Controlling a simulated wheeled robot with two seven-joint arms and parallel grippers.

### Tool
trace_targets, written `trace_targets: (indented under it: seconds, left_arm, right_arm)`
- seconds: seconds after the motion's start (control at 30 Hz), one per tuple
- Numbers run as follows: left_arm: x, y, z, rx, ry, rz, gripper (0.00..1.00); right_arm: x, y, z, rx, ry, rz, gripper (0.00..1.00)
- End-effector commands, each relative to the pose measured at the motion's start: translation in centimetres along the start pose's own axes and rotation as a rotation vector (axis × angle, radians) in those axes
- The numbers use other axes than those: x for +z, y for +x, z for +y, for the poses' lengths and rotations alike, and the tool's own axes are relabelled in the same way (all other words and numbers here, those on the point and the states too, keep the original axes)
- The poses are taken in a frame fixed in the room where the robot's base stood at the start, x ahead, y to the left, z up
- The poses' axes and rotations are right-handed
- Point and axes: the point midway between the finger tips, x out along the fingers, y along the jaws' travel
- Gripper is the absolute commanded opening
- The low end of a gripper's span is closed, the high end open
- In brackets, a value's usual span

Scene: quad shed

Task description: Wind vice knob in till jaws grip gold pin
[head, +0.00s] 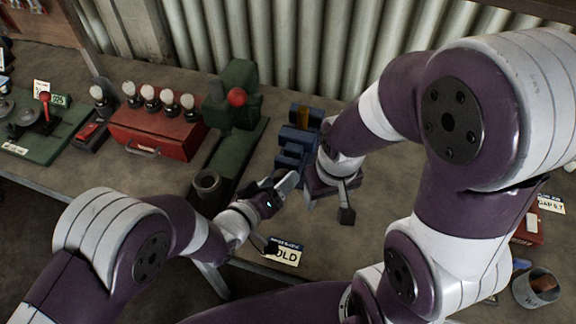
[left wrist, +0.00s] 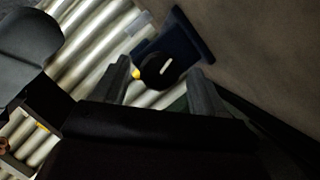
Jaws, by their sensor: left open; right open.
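The blue vice (head: 290,152) stands on the bench, with the gold pin (head: 303,117) upright at its top. In the left wrist view a dark round knob (left wrist: 157,70) with a pale mark lies in front of a blue part of the vice (left wrist: 185,38). My open left gripper (head: 283,189) is at the vice's near end. Its fingers (left wrist: 163,88) show on either side of the knob, and I cannot tell whether they touch it. A small yellow bit beside the knob may be the pin. My open right gripper (head: 328,203) is empty beside the vice, partly hiding it.
A red box (head: 155,130) with several bulbs is further left. A label (head: 285,252) is at the bench's front edge. A cup (head: 536,287) stands at the right. Corrugated wall is behind.

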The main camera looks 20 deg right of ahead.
Motion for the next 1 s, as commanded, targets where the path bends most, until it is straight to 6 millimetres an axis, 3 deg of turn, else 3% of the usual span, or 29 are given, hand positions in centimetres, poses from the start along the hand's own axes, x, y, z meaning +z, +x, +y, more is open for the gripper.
trace_targets:
  seconds: [0.37,0.5,0.53,1.0]
  left_arm:
    - [0.19,-0.15,-0.10,0.000,0.000,-0.001,0.68]
    - [0.19,-0.14,-0.10,0.000,0.000,-0.001,0.23]
    - [0.19,-0.14,-0.10,0.000,0.000,-0.001,0.15]
    - [0.22,-0.13,0.05,-0.041,0.098,-0.003,0.16]
  right_arm:
    - [0.01,0.04,0.00,0.000,0.000,0.000,0.63]
    - [0.01,0.04,0.00,0.000,0.000,0.000,0.63]
    - [0.01,0.04,0.00,0.000,0.000,0.000,0.63]
    - [-0.01,-0.16,0.00,0.000,0.000,0.000,0.63]
